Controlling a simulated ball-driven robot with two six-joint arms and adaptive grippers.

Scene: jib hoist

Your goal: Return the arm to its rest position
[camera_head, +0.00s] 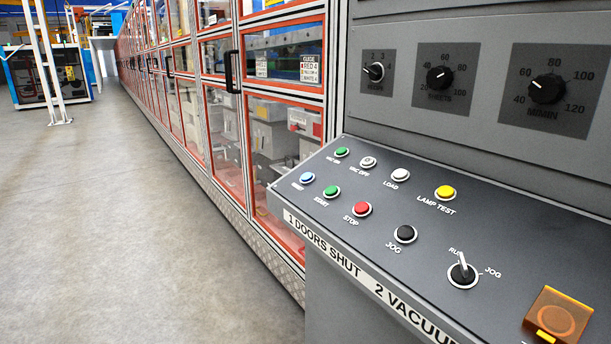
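Neither of my grippers nor my arms show in the head view. A grey control console (470,225) fills the right side, with a sloped panel of coloured buttons. Green (331,192), red (362,209), black (405,233) and yellow (444,192) buttons sit on it. A selector switch (463,273) is labelled RUN and JOG. An amber square cover (557,319) is at the lower right. No jib hoist can be made out for certain.
Several dials, one of them a MIN dial (547,88), are on the upright panel above. A long row of orange-framed clear doors (268,150) with black handles (232,72) runs back to the left. The grey floor (130,230) at left is clear. A blue-framed unit (52,78) stands far left.

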